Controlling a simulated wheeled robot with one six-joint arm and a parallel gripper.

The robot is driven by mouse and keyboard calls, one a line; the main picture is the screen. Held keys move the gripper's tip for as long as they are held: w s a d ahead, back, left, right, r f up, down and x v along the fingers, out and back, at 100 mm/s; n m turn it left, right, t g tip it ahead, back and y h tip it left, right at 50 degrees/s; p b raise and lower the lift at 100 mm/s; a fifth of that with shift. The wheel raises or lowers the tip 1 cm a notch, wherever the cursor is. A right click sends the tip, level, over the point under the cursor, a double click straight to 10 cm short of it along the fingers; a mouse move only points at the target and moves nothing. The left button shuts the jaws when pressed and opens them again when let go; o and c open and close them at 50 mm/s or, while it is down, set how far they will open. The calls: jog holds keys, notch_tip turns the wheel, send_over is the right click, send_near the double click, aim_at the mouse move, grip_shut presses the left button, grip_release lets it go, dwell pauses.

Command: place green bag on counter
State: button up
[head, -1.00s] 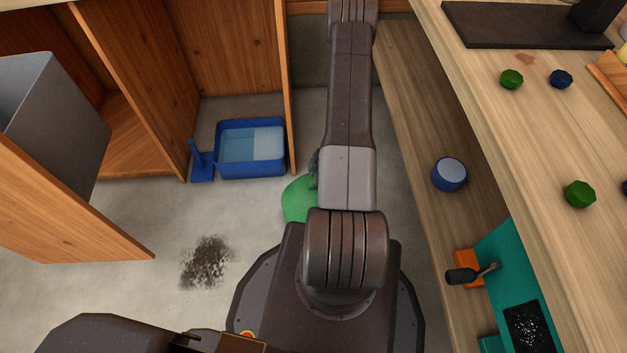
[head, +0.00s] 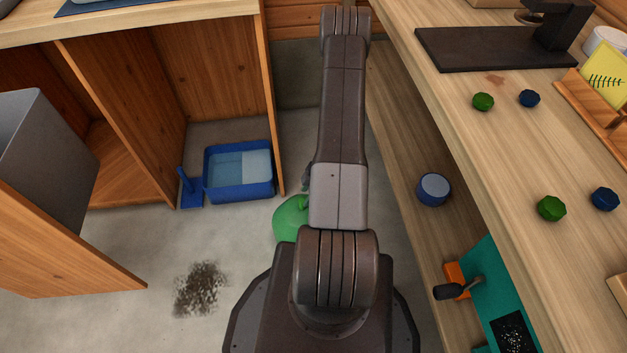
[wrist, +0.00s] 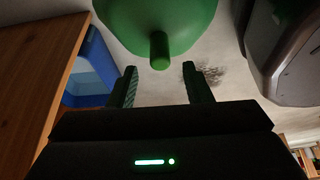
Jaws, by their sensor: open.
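The green bag (head: 289,221) rests on the floor beside my arm in the head view, partly hidden by it. In the wrist view the bag (wrist: 165,18) fills the top middle, with its stubby neck (wrist: 160,50) pointing toward my gripper (wrist: 163,85). The two fingers are apart, and the neck lies just beyond and between their tips. The fingers do not appear to grip it. In the head view my gripper is mostly hidden behind the arm. The wooden counter (head: 480,150) runs along the right.
A blue litter box (head: 240,190) with a blue scoop (head: 188,190) stands left of the bag, by a cabinet panel. A dark dirt patch (head: 200,288) marks the floor. Green and blue knobs, including one green (head: 551,208), and a black machine (head: 500,48) occupy the counter.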

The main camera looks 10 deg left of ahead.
jog(key=p+v, duration=0.3)
jog(key=v, duration=0.4)
jog(key=shift+r, duration=0.2)
